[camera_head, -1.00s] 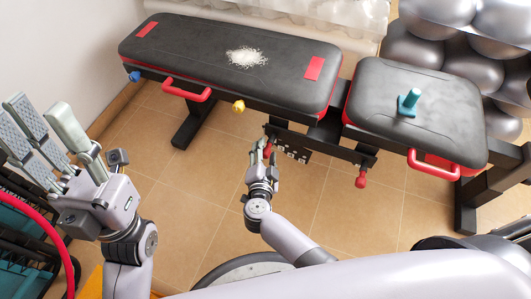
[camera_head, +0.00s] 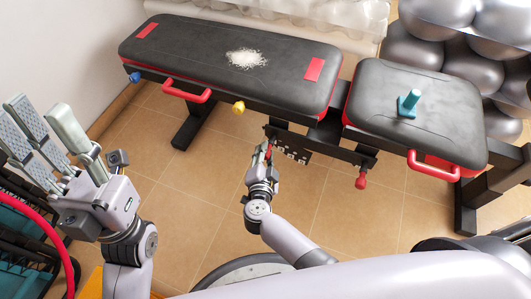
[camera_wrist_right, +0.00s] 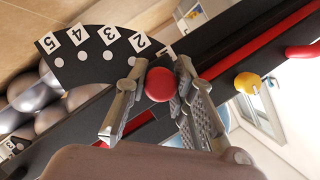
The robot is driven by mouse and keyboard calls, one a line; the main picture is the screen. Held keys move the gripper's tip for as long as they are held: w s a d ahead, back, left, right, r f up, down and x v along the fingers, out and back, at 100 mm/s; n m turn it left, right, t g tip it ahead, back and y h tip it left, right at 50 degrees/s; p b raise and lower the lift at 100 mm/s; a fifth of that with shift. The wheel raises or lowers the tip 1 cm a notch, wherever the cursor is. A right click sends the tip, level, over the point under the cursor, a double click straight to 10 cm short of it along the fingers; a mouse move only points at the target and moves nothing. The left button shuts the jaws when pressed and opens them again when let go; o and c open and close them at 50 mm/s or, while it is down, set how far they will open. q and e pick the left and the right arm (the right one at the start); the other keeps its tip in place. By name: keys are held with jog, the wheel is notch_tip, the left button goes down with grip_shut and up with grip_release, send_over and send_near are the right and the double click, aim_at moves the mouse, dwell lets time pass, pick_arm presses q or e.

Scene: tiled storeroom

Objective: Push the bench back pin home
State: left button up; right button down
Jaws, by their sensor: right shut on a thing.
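The bench back pin shows as a round red knob (camera_wrist_right: 159,84) in the right wrist view, beside a dark curved plate (camera_wrist_right: 95,55) with numbered holes. My right gripper (camera_wrist_right: 160,68) is shut on this knob, one finger on each side. The pin's shaft and how deep it sits are hidden. In the head view my right gripper (camera_head: 266,154) is below the long bench pad (camera_head: 195,45), at the left end of the numbered plate (camera_head: 291,153). My left gripper (camera_head: 38,112) is open and empty at the left, away from the bench.
The seat pad (camera_head: 445,95) carries a teal object (camera_head: 408,103). Another red knob (camera_head: 361,179) hangs under the frame. A yellow knob (camera_head: 238,108) and red handle (camera_head: 187,90) stick out from the long pad's edge. Silver balls (camera_head: 460,65) stand behind. Tiled floor is open below.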

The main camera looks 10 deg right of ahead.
jog(key=shift+s+a+r+p, duration=0.15)
jog(key=shift+s+p, duration=0.1)
jog(key=shift+p, duration=0.35)
jog(key=shift+s+a+p, duration=0.2)
jog(key=shift+s+p, duration=0.05)
jog(key=shift+p, duration=0.1)
jog(key=shift+f, duration=0.2)
jog(key=c, duration=1.3)
grip_release()
jog(key=shift+c, duration=0.2)
jog(key=v, duration=1.2)
jog(key=shift+d, duration=0.1)
